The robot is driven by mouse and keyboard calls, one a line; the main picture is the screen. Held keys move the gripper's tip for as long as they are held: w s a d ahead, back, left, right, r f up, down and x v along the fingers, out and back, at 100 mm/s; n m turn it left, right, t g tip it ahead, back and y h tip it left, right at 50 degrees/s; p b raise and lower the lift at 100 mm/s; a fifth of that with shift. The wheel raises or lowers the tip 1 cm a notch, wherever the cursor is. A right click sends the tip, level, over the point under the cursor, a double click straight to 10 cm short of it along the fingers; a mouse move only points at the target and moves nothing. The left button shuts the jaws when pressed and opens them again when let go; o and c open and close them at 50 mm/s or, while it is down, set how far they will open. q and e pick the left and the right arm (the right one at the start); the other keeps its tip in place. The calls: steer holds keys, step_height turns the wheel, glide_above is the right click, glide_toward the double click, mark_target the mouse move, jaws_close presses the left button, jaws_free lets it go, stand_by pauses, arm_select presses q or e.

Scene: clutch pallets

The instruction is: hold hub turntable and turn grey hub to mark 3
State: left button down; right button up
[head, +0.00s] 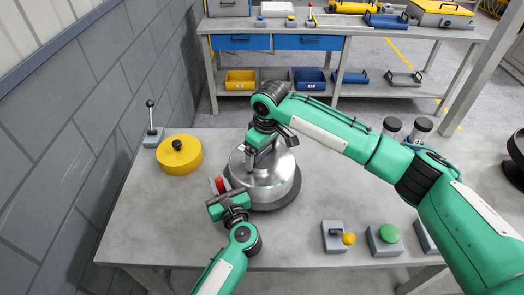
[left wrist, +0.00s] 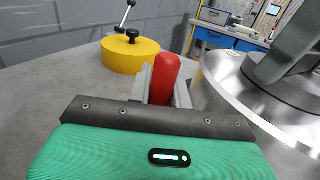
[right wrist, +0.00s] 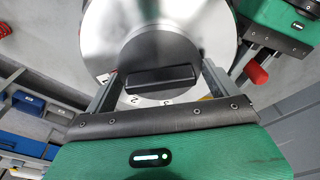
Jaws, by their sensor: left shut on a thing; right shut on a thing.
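The silvery metal hub (head: 280,185) sits on a dark round turntable base (head: 287,203) in the middle of the table. My left gripper (head: 217,190) is shut on a red handle (left wrist: 165,75) at the hub's left side; the handle stands upright between its fingers. My right gripper (head: 258,150) reaches over the hub from above and is shut on the dark grey grip bar (right wrist: 160,78) on its top.
A yellow round disc with a black knob (head: 180,155) and a lever (head: 152,125) stand at the left by the wall. Boxes with a yellow knob (head: 335,238) and a green button (head: 385,240) stand front right. A bench (head: 270,45) stands behind.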

mark_target(266, 158)
steer(key=shift+n, duration=0.3)
steer(key=o, duration=1.1)
steer(key=shift+r, duration=0.15)
steer(key=shift+r+h, duration=0.5)
steer(key=shift+r, duration=5.15)
steer(key=shift+g, duration=0.4)
step_height(266, 158, down, 12)
steer(key=shift+r, duration=0.2)
